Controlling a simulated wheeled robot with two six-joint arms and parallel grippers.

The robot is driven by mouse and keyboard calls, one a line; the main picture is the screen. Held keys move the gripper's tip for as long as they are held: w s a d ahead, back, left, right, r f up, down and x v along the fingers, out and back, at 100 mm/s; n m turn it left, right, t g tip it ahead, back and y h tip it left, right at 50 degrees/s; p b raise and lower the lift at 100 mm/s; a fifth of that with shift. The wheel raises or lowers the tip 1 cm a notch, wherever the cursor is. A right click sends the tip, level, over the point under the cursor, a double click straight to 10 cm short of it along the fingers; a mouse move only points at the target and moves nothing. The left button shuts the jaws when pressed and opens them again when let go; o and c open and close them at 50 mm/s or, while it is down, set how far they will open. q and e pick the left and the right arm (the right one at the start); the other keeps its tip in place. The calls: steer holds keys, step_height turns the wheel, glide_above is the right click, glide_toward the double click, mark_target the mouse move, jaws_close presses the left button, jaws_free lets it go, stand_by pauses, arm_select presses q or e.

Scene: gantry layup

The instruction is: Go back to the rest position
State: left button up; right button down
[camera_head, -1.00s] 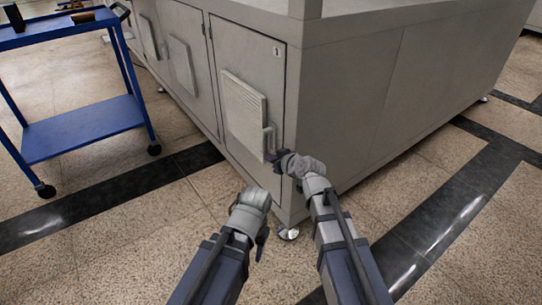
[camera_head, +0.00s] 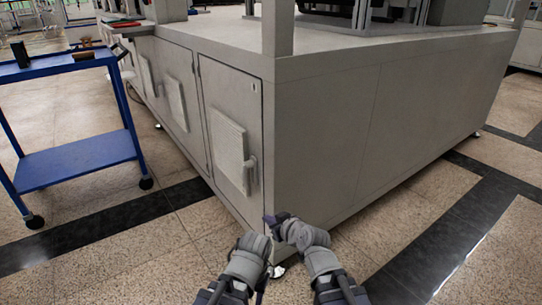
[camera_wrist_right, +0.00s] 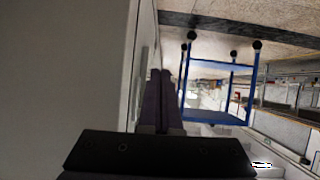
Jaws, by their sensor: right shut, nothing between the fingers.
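My right gripper (camera_head: 270,219) is shut and empty, in front of the grey cabinet's corner, below the door handle (camera_head: 250,166). In the right wrist view its two dark fingers (camera_wrist_right: 160,98) lie together, with a pale panel close on their left. My left gripper (camera_head: 264,285) is at the bottom of the head view beside the right one, largely hidden by its own wrist; its jaws cannot be made out.
The large grey cabinet (camera_head: 330,130) fills the middle, its door (camera_head: 215,97) shut. A blue cart (camera_head: 75,160) stands at the left with dark items on top; it also shows in the right wrist view (camera_wrist_right: 215,68). Tiled floor (camera_head: 110,255) is clear between cart and cabinet.

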steer(key=s+d+f+m+g+h, duration=0.3)
steer(key=s+d+f+g, duration=0.25)
steer(key=d, duration=0.35)
steer(key=s+d+f+m+g+h, duration=0.3)
steer(key=s+d+f+g, duration=0.1)
steer(key=s+d+f, duration=0.3)
steer(key=s+a+r+n+h+p, duration=0.1)
steer(key=s+a+r+p, duration=0.15)
steer(key=r+p, duration=0.35)
steer(key=s+a+r+n+g+p, duration=0.1)
steer(key=s+a+r+p, duration=0.1)
steer(key=a+r+p, duration=0.3)
steer(key=s+a+r+n+h+p, duration=0.1)
steer(key=s+a+r+p, duration=0.1)
steer(key=r+p, duration=0.45)
step_height(320, 180, up, 36)
steer(key=p, duration=3.4)
steer(key=shift+p, duration=0.4)
steer(key=shift+w+f, duration=0.1)
steer(key=shift+f, duration=0.05)
